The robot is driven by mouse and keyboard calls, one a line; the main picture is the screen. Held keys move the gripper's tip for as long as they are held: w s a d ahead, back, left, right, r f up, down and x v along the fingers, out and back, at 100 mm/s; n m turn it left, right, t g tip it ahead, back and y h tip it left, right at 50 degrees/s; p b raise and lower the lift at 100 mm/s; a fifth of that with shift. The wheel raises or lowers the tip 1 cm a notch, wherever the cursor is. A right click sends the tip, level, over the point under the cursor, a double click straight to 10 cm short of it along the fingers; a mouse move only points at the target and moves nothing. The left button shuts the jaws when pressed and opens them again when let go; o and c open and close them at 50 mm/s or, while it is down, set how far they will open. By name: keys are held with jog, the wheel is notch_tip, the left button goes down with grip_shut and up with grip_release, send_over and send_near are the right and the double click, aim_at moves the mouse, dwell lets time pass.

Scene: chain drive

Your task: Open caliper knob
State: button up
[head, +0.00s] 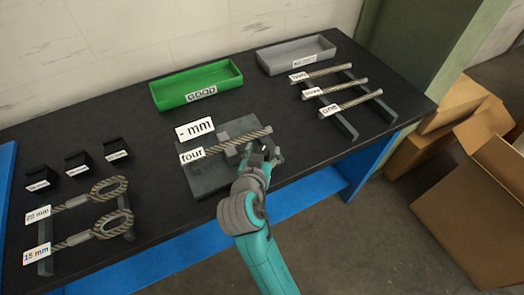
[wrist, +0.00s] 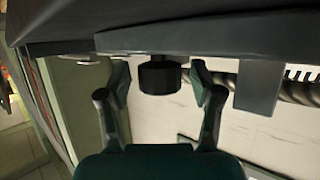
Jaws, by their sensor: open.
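The caliper station is a grey plate (head: 210,181) with a grey block, at the middle of the table in the head view. A rope piece (head: 238,142) labelled "four" lies across it, and its display (head: 194,129) reads "- mm". The caliper knob (wrist: 158,78) is a short black cylinder in the wrist view. My gripper (head: 265,154) is at the right side of the station. In the wrist view my gripper (wrist: 150,88) is open, with one finger on each side of the knob. Gaps show between knob and fingers. My gripper largely hides the knob in the head view.
A green "GOOD" tray (head: 197,86) and a grey tray (head: 296,55) stand at the back. Several labelled ropes lie on a rack (head: 346,124) at right. Two looped gauges (head: 100,227) and small black blocks (head: 78,163) are at left. Cardboard boxes (head: 455,190) stand beyond the table.

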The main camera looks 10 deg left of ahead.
jog(key=shift+c, duration=0.2)
jog(key=c, duration=1.1)
jog(key=shift+y, duration=0.3)
jog(key=n+y, duration=0.3)
jog(key=shift+d, duration=0.1)
jog(key=shift+n+g+y, duration=1)
jog(key=shift+n+y, duration=1.1)
jog(key=shift+y, duration=0.2)
jog(key=shift+n+y, duration=0.3)
jog(key=o, duration=1.1)
